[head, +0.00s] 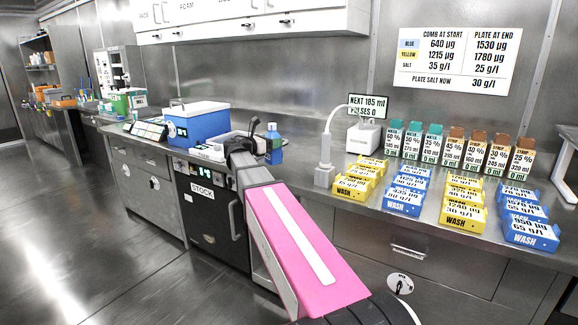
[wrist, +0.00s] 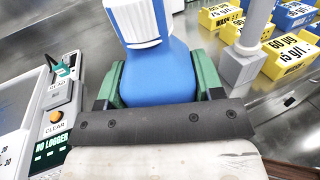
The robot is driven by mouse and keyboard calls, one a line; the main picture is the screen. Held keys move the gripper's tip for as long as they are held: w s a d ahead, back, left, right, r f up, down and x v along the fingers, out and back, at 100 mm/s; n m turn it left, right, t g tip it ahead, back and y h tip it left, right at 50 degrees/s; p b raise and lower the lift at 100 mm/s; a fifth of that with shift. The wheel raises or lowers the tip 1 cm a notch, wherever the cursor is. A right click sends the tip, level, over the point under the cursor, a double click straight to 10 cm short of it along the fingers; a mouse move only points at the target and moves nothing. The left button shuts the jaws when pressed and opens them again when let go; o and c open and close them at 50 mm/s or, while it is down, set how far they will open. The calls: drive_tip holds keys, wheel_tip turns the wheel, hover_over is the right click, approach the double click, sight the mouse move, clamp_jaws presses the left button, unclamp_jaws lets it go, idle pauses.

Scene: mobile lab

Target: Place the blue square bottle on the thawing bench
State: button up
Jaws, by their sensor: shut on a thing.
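In the wrist view the bottle (wrist: 158,75) fills the middle, between the green fingers of my gripper (wrist: 158,88). The gripper is shut on it. In the head view the gripper (head: 262,150) is largely hidden behind my dark wrist. I cannot tell whether the bottle's base touches the counter. No surface is readably labelled as the thawing bench.
A blue cooler (head: 196,129) with a white lid stands left of the bottle. A logger panel with an orange button (wrist: 60,115) is close by. A grey dispenser post (head: 324,160) and rows of yellow and blue wash trays (head: 405,200) stand to the right.

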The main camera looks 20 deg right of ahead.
sight(275, 133)
drive_tip(key=d+r, duration=0.1)
drive_tip(key=w+r, duration=0.1)
drive_tip(key=shift+w+d+r+g, duration=0.2)
drive_tip(key=shift+d+r+g, duration=0.1)
drive_tip(key=shift+d+r, duration=0.1)
drive_tip(key=shift+w+d+r, duration=0.15)
drive_tip(key=shift+d, duration=0.1)
drive_tip(key=shift+m, duration=0.3)
drive_tip(key=shift+w+d+f, duration=0.9)
drive_tip(key=shift+d+f, duration=0.75)
drive_tip(key=shift+f, duration=0.15)
drive_tip(key=shift+w+d+f, duration=0.95)
drive_tip(key=shift+d+f, duration=0.7)
drive_tip(key=shift+f, duration=0.15)
drive_tip(key=shift+w+d+f, duration=0.9)
drive_tip(key=shift+d+f, duration=0.75)
drive_tip(key=shift+f, duration=0.15)
drive_tip(key=o, duration=1.1)
drive_tip(key=shift+f, duration=0.15)
